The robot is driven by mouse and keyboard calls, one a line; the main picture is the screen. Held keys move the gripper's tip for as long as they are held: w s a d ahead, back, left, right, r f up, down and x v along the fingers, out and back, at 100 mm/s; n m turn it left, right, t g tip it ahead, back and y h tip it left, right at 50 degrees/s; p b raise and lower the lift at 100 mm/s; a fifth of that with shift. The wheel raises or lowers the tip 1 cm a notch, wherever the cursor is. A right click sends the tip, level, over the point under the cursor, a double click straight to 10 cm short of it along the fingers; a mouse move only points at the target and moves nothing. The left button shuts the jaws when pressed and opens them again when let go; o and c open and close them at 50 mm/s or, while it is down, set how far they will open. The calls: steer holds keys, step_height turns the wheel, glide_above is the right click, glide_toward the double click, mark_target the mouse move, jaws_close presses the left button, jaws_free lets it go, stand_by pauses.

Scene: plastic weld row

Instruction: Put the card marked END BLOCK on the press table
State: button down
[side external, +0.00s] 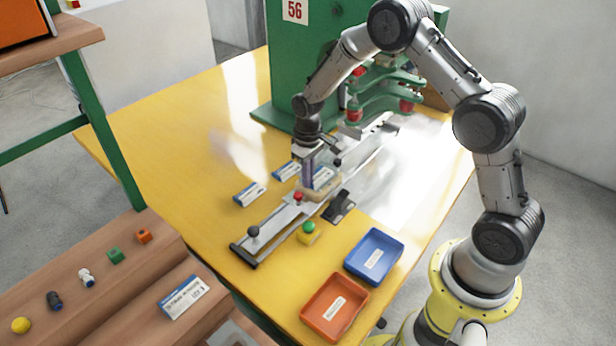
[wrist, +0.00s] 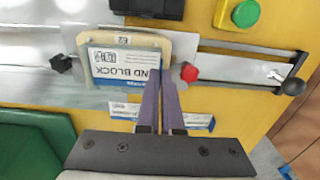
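The card marked END BLOCK (wrist: 122,70), white with a blue edge, is over the tan plate (wrist: 178,47) on the metal rail; the first letter is hidden. It also shows in the side view (side external: 324,177). My gripper (wrist: 162,78) points down at the plate, its purple fingers close together with a thin gap. The fingertips overlap the card's edge in the wrist view; whether they clamp it or only stand beside it is unclear. In the side view my gripper (side external: 308,176) is low over the plate. The yellow press table (side external: 195,150) lies beneath.
Two other cards (side external: 249,194) (side external: 286,171) lie left of the rail (side external: 275,222). A green press (side external: 290,80) stands behind. A blue tray (side external: 374,256), orange tray (side external: 334,307) and green button (side external: 309,228) are in front. Another card (side external: 184,297) lies on the brown bench. The table's left is clear.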

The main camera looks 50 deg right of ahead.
steer(key=shift+r, duration=0.1)
stand_by(0.3)
steer(key=shift+r, duration=2.2)
steer(key=shift+r, duration=2.5)
